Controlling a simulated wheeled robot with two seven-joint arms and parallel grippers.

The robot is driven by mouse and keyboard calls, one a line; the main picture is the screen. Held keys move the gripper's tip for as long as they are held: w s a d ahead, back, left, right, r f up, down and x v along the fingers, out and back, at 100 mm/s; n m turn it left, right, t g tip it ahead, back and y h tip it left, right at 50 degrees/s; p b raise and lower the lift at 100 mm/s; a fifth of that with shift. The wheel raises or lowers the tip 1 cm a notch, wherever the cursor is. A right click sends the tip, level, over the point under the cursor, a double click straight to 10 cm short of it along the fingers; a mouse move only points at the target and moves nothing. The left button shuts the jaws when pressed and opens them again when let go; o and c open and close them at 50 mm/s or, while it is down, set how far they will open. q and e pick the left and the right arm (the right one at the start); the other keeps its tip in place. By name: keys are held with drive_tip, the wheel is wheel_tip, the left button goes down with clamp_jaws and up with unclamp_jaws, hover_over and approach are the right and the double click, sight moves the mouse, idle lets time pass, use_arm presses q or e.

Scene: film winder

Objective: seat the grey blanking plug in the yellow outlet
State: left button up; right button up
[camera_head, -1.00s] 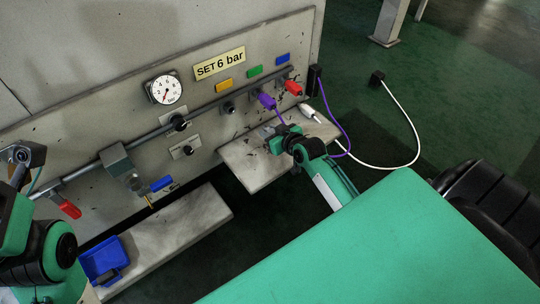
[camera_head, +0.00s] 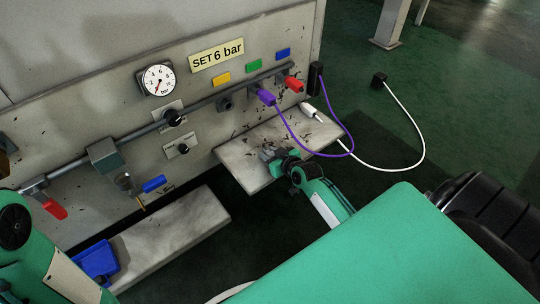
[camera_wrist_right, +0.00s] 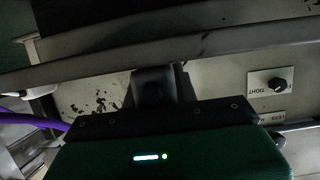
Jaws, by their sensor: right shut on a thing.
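My right gripper (camera_head: 270,155) is over the grey shelf in the head view, low and in front of the panel. It is shut on a small grey piece that looks like the blanking plug; its outline is hard to separate from the fingers. The yellow outlet (camera_head: 225,103), a dark round fitting under the yellow tag (camera_head: 221,80), looks empty and stands apart from the gripper, up and to the left. In the right wrist view a dark block (camera_wrist_right: 155,84) stands out beyond my gripper body; I cannot tell which part it is. My left gripper is not in view.
A purple plug (camera_head: 265,96) with its hose and a red plug (camera_head: 293,83) sit on neighbouring outlets. A white plug (camera_head: 311,111) lies on the shelf (camera_head: 240,172). A blue tray (camera_head: 97,262) stands lower left. A gauge (camera_head: 157,79) and knobs (camera_head: 172,117) are left of the outlet.

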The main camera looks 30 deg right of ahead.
drive_tip(key=shift+f, duration=0.1)
drive_tip(key=o, duration=1)
drive_tip(key=shift+o, duration=0.2)
drive_tip(key=shift+f, duration=0.1)
